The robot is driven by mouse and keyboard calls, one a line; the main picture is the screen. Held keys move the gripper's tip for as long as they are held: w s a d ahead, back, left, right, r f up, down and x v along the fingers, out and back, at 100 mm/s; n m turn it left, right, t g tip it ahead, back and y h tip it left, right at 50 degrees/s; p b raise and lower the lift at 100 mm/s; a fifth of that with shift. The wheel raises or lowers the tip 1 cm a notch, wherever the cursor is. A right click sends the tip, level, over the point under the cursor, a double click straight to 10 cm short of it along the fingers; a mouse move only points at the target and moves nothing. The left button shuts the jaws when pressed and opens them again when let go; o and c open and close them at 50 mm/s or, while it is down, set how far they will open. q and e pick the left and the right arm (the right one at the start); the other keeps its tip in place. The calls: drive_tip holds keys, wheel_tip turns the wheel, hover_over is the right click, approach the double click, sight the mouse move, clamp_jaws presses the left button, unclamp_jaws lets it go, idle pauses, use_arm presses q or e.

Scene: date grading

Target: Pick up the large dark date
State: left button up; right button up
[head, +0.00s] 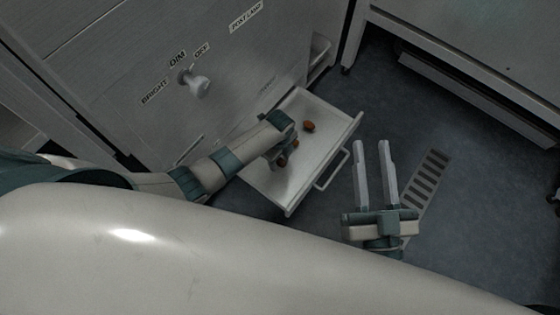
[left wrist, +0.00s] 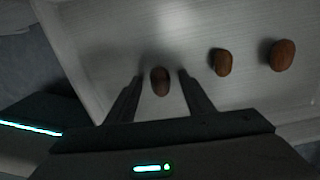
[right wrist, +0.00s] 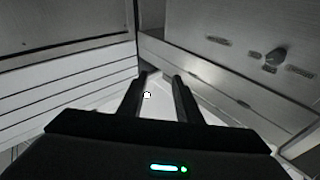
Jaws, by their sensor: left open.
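Three brown dates lie in a row in the open pale drawer (head: 258,178). One date (left wrist: 160,82) is between my left gripper's fingers in the left wrist view, dark and smallest-looking there. A middle date (left wrist: 221,62) lies to its right. The date furthest right (left wrist: 282,55) looks largest and is redder; it shows clear of the arm in the head view (head: 309,126). My left gripper (head: 280,158) is open over the drawer, with gaps between the fingers (left wrist: 160,80) and the nearest date. My right gripper (head: 371,145) is open and empty, right of the drawer.
The drawer's handle (head: 332,170) projects on its right. The grey cabinet (head: 120,60) behind carries a knob (head: 195,84) with labels BRIGHT, DIM and OFF. A slotted floor grate (head: 427,180) lies right of my right gripper. Another metal unit (head: 470,45) stands at upper right.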

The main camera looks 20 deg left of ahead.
sight(282, 160)
use_arm(q)
drive_tip(key=c, duration=0.9)
drive_tip(key=shift+o, duration=0.2)
drive_tip(key=shift+r, duration=0.1)
